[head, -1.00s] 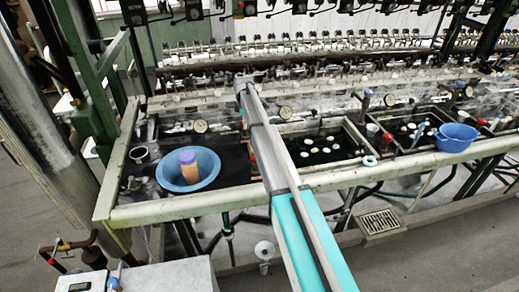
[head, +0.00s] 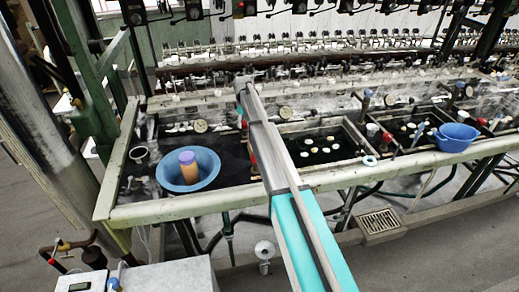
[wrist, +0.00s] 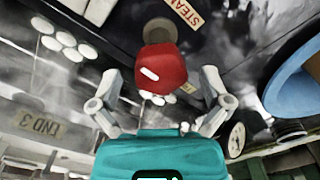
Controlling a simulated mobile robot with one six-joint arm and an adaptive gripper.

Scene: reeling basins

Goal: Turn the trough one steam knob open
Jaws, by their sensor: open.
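The red steam knob (wrist: 162,70) shows in the wrist view, with a white mark on its face and a round base behind it. A label reading STEAM (wrist: 186,10) is partly in view beside it. My gripper (wrist: 161,84) is open, one finger on each side of the knob. I cannot tell whether the fingers touch it. In the head view my arm runs over the front trough, and its end hides the gripper. A bit of red (head: 252,160) shows beside the arm there, partly hidden.
A blue basin (head: 205,163) with an orange and purple object in it sits left of my arm. A second blue basin (head: 456,134) stands at the right. A round gauge (wrist: 237,139) is near my right finger. White cocoons (head: 318,146) float in the trough.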

